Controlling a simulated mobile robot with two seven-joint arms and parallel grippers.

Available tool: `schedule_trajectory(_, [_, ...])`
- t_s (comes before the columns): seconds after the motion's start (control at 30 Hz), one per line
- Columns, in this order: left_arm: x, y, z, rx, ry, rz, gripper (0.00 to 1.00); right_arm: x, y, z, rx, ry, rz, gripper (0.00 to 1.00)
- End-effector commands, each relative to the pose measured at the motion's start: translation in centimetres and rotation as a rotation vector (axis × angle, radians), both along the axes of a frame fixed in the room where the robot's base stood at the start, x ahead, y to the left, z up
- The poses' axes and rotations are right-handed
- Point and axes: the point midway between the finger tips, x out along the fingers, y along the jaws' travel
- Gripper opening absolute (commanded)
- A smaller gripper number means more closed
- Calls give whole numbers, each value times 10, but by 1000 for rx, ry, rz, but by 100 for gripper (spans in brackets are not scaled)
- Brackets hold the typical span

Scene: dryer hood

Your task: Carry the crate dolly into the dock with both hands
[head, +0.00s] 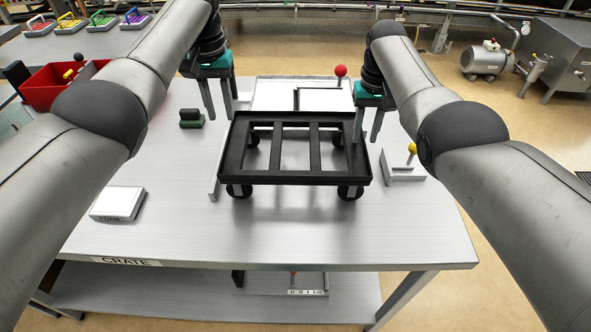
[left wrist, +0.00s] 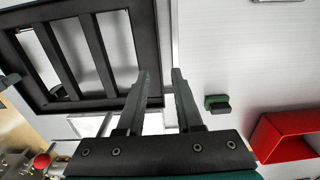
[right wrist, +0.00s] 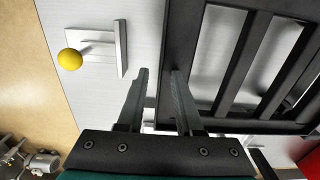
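The crate dolly (head: 313,178) is a black slatted frame on casters, standing level in the middle of the table. My left gripper (head: 221,118) is open, fingers down at the dolly's far left corner; in the left wrist view the side rail (left wrist: 154,35) runs up to its fingers. My right gripper (head: 367,139) is open over the right rail, one finger at the rail and one outside it. Whether either finger pair touches the rail, I cannot tell. Behind the dolly lies a pale plate with a dark angled edge (head: 298,98), possibly the dock.
A red ball knob (head: 340,71) stands behind the dolly, a yellow one (head: 412,148) on a bracket to its right. A green-black block (head: 191,118), a white foam box (head: 117,204) and a red bin (head: 46,92) are to the left. The table front is clear.

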Motion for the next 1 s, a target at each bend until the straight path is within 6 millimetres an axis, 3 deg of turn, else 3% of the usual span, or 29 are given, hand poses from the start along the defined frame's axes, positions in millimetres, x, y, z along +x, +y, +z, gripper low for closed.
schedule_trajectory(0.2, [1, 0, 40, -1, -2, 0, 35, 0, 0, 0, 0, 0, 0, 35])
schedule_trajectory(0.47, [0, 0, 55, -1, 1, 0, 35, 0, 0, 6, 0, -1, 0, 35])
schedule_trajectory(0.57, [0, 0, 55, -1, 1, 0, 35, 1, 0, 18, 0, -3, 0, 35])
schedule_trajectory(1.0, [0, 0, 54, -1, 1, 0, 35, 0, 0, 105, 0, -2, 0, 35])
